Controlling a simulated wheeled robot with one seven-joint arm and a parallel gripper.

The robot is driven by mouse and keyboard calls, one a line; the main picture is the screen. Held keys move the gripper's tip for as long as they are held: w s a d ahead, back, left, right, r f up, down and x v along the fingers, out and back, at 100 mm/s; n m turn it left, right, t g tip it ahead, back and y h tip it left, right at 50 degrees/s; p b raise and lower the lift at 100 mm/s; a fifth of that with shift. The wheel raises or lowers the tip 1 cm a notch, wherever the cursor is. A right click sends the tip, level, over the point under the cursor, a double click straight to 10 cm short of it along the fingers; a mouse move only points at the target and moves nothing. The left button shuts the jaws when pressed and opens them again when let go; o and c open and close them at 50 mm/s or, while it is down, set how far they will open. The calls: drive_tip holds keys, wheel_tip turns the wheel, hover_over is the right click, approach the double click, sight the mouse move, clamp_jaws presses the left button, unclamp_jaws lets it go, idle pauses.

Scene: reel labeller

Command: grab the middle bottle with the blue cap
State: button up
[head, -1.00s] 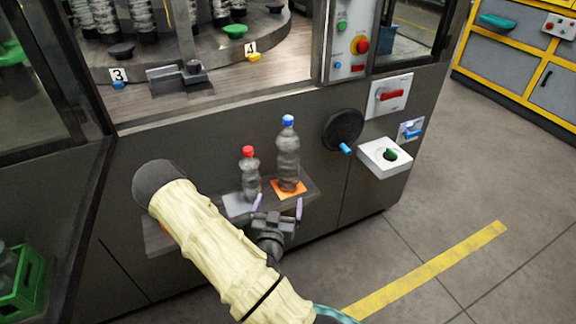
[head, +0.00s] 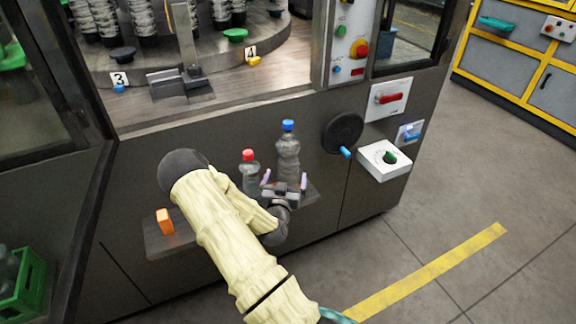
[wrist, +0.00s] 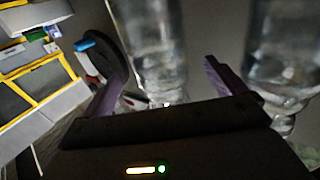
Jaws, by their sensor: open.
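A clear bottle with a blue cap (head: 288,126) stands upright on the right part of a small shelf on the machine front. A shorter clear bottle with a red cap (head: 249,172) stands just left of it. Only these two bottles show on the shelf. My gripper (head: 285,179) is open in front of the blue-capped bottle, its fingers to either side of its lower body in the picture. In the wrist view, one bottle (wrist: 155,45) shows between the open fingers and the other bottle (wrist: 285,50) lies outside, to the right. Contact cannot be told.
The shelf (head: 152,240) also carries an orange block (head: 165,221) at its left end. A black handwheel (head: 343,132) with a blue handle sticks out right of the bottles. Floor at right is clear.

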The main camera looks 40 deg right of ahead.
sight(288, 167)
drive_tip(key=shift+w+d, duration=0.1)
drive_tip(key=x, duration=0.5)
drive_tip(key=shift+f, duration=0.15)
drive_tip(key=shift+c, duration=0.5)
drive_tip(key=c, duration=1.8)
